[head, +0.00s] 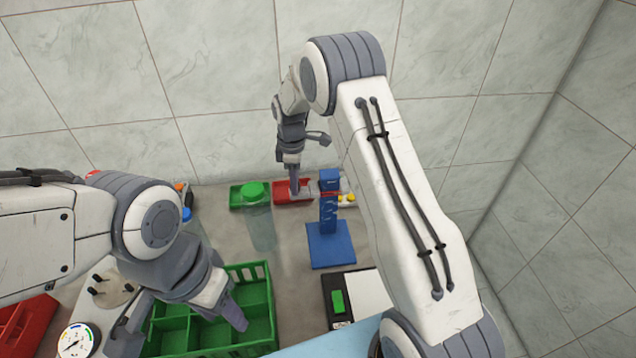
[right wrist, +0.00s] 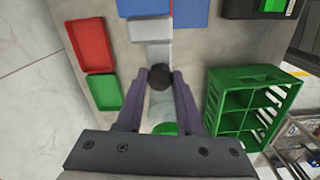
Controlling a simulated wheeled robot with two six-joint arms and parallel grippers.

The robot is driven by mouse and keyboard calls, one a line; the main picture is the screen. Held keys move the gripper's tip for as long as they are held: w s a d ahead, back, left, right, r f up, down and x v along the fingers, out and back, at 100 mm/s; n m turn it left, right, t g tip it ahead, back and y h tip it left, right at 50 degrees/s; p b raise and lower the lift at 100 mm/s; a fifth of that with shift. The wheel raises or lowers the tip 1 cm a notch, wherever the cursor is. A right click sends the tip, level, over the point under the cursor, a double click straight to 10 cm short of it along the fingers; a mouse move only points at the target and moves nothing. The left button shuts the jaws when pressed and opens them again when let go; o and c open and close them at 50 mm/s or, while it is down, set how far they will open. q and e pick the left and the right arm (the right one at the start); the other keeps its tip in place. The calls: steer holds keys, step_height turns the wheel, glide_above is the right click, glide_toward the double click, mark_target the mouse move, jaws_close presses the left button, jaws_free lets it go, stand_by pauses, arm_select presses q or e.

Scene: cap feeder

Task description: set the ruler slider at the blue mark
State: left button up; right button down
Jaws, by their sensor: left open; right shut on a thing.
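My right gripper (head: 293,188) is beside the top of a blue stand (head: 329,235) in the head view. In the right wrist view its two fingers (right wrist: 160,80) are shut on a round black knob (right wrist: 160,76). A grey block (right wrist: 151,29) lies in line with the knob, close to blue parts (right wrist: 190,12) at the top edge. I cannot tell which part is the ruler slider, and no blue mark can be made out. My left gripper (head: 182,322) is open and empty over the green crate.
The divided green crate (head: 268,300) stands at the front. A clear jar with a green lid (head: 254,192) is left of the stand. A red tray (head: 280,187) and green tray (head: 237,196) lie at the back. A white-and-black pad (head: 368,295) is in front; a dial (head: 77,341) is front left.

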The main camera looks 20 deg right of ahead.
steer(key=shift+f+b, duration=1.35)
steer(key=shift+f, duration=1.1)
steer(key=c, duration=0.7)
jaws_free()
steer(key=shift+r, duration=0.15)
step_height(320, 180, up, 8)
steer(key=p, duration=0.6)
